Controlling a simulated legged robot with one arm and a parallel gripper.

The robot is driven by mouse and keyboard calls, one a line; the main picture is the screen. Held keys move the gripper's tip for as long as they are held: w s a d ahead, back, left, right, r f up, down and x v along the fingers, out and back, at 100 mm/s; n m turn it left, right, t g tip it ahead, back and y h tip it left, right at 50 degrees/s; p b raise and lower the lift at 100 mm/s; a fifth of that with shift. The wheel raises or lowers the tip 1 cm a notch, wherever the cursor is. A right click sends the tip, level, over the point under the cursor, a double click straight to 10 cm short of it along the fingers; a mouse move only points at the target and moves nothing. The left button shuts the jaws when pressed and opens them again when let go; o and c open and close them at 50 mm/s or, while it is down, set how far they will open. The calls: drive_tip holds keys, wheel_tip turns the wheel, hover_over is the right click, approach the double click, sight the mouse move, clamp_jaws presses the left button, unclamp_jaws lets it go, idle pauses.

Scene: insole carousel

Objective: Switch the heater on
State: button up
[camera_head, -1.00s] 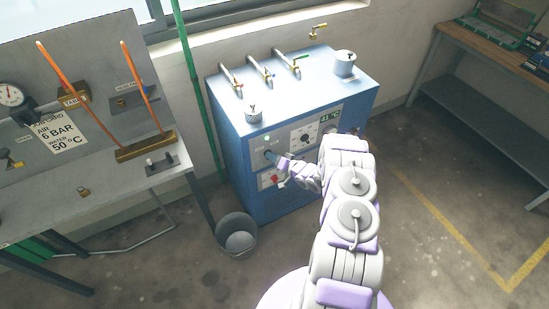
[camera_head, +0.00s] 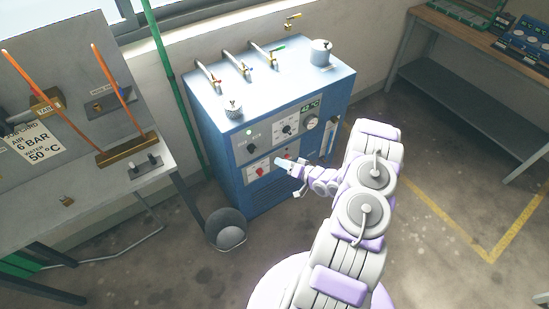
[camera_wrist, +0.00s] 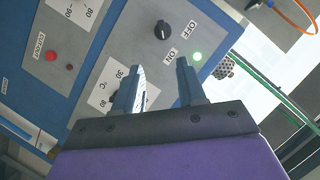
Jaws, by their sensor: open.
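The blue heater cabinet (camera_head: 225,120) stands by the wall with a grey control panel on its front. A black knob (camera_wrist: 162,30) with OFF and ON labels shows ahead of my fingers in the wrist view; which label it points to I cannot tell. A green lamp (camera_wrist: 197,56) next to it is lit; the lamp also shows in the head view (camera_head: 249,132). My gripper (camera_wrist: 160,66) is open and empty, apart from the knob. In the head view my gripper (camera_head: 283,163) is in front of the panel, right of and below the black knob (camera_head: 252,148).
A dial plate (camera_wrist: 120,82) is partly hidden by my left finger. A red button (camera_wrist: 50,56) sits left on the panel. A bucket (camera_head: 227,230) stands on the floor, left of the cabinet. Valves and a canister (camera_head: 321,52) are on top. Floor right of the cabinet is clear.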

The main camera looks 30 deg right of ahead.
drive_tip(key=shift+v, duration=1)
drive_tip(key=w+d+r+n+g+h+b, duration=0.1)
drive_tip(key=d+r+n+g+h, duration=0.2)
drive_tip(key=r, duration=0.4)
drive_tip(key=w+d+r+g+h+b, duration=0.1)
drive_tip(key=w+r+g+h, duration=0.1)
drive_tip(key=r+g+h, duration=0.35)
drive_tip(key=s+a+r+g, duration=0.2)
drive_tip(key=s+a+r, duration=0.7)
drive_tip(key=r, duration=0.3)
drive_tip(key=s+a+r+n+g+y+b, duration=0.1)
drive_tip(key=s+a+r, duration=0.3)
drive_tip(key=s+a, duration=0.6)
drive_tip(key=s+a+r+n+g+y, duration=0.2)
drive_tip(key=s+a, duration=0.8)
drive_tip(key=s, duration=0.7)
wheel_tip(320, 180, up, 2)
drive_tip(key=shift+s+a+r+g+y+b, duration=0.1)
drive_tip(key=shift+s+a+g+y+b, duration=0.3)
drive_tip(key=shift+g, duration=0.85)
